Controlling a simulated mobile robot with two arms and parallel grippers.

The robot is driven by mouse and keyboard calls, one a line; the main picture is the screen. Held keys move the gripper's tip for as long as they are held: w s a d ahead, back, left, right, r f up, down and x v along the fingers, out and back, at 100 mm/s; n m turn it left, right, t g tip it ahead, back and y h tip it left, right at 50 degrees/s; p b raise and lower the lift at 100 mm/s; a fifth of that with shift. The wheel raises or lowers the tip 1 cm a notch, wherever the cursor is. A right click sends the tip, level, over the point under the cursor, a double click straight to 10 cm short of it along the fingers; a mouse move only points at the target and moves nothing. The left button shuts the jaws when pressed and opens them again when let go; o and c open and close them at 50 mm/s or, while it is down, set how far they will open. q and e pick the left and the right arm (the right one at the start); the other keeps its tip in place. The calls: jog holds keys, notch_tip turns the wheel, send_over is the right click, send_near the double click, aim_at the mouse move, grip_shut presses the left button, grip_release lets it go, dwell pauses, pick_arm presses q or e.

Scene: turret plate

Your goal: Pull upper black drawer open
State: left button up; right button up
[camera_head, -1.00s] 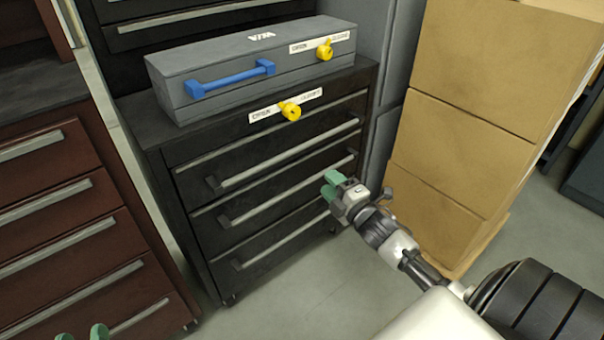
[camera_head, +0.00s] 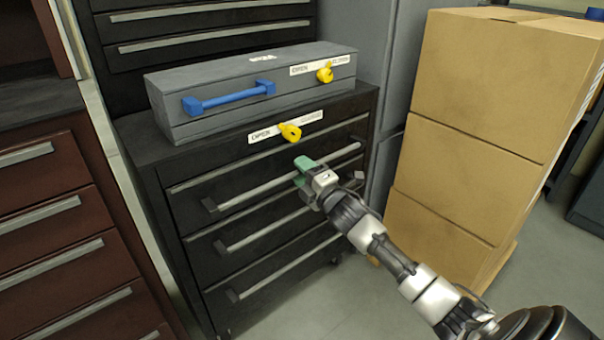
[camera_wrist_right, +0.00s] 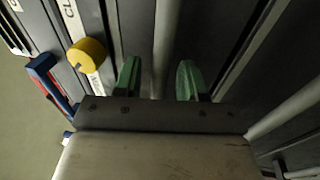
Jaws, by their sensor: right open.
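The black cabinet (camera_head: 155,170) has a stack of drawers with long grey bar handles. The upper black drawer (camera_head: 190,190) looks shut, flush with the cabinet front. Its handle (camera_head: 245,194) runs across the front, below a yellow knob (camera_head: 290,132) with a label strip. My right gripper (camera_head: 302,170) is at the right half of this handle. In the right wrist view, its two green fingers (camera_wrist_right: 158,80) are apart, with the handle bar (camera_wrist_right: 166,40) running between them. Whether they touch the bar cannot be told. My left gripper is not in view.
A grey case (camera_head: 230,90) with a blue handle and a yellow knob lies on top of the cabinet. Stacked cardboard boxes (camera_head: 480,90) stand close on the right. A dark red drawer cabinet (camera_head: 40,220) stands on the left. Floor (camera_head: 370,300) shows in front.

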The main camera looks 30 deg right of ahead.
jog(key=shift+w, duration=0.15)
grip_shut()
dwell(0.4)
